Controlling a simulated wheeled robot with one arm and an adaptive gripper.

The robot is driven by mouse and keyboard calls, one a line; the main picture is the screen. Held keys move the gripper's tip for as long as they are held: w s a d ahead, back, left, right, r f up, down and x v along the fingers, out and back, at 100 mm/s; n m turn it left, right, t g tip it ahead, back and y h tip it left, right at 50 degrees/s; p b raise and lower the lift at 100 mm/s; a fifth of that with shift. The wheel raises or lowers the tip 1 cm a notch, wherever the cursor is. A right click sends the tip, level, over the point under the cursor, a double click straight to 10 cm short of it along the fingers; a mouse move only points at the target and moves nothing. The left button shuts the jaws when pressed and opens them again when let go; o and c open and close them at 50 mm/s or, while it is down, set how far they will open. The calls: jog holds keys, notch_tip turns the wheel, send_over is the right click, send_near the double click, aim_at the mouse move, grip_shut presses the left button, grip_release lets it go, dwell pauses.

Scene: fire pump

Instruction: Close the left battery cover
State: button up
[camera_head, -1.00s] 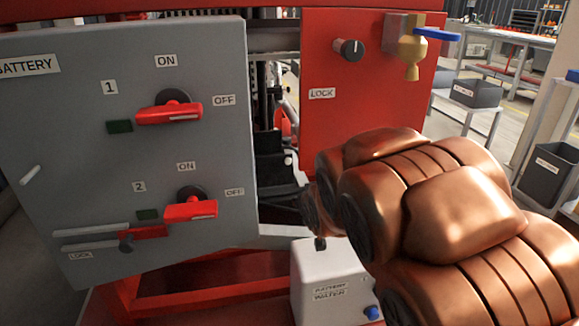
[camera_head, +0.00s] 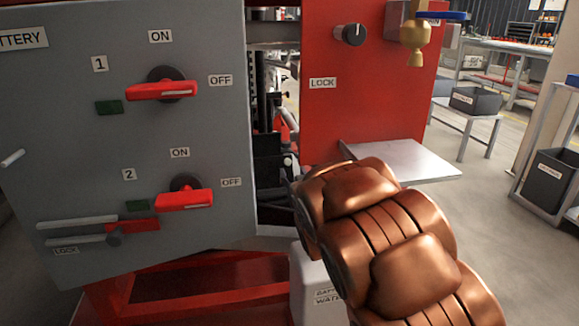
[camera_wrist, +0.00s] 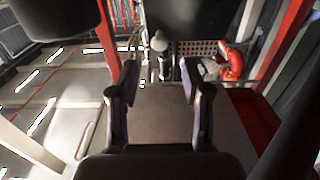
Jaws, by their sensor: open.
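The grey battery cover (camera_head: 85,170) fills the left of the head view and stands ajar, with a gap at its right edge showing dark parts inside. It carries two red switch handles (camera_head: 162,90) and a lock bar (camera_head: 78,222) at its lower left. My copper-coloured arm reaches up from the lower right toward that gap and hides my gripper in the head view. In the wrist view my gripper (camera_wrist: 157,80) is open with nothing between its fingers. I cannot tell whether it touches the cover.
A red panel (camera_head: 375,105) with a black knob and a brass valve (camera_head: 415,40) stands right of the gap. A grey shelf (camera_head: 405,160) juts out below it. A white battery water container (camera_head: 312,285) stands low behind my arm.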

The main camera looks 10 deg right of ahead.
aim_at(288, 162)
jog(key=shift+w+b, duration=1.15)
jog(key=shift+w, duration=2.4)
jog(key=shift+c, duration=0.2)
grip_shut()
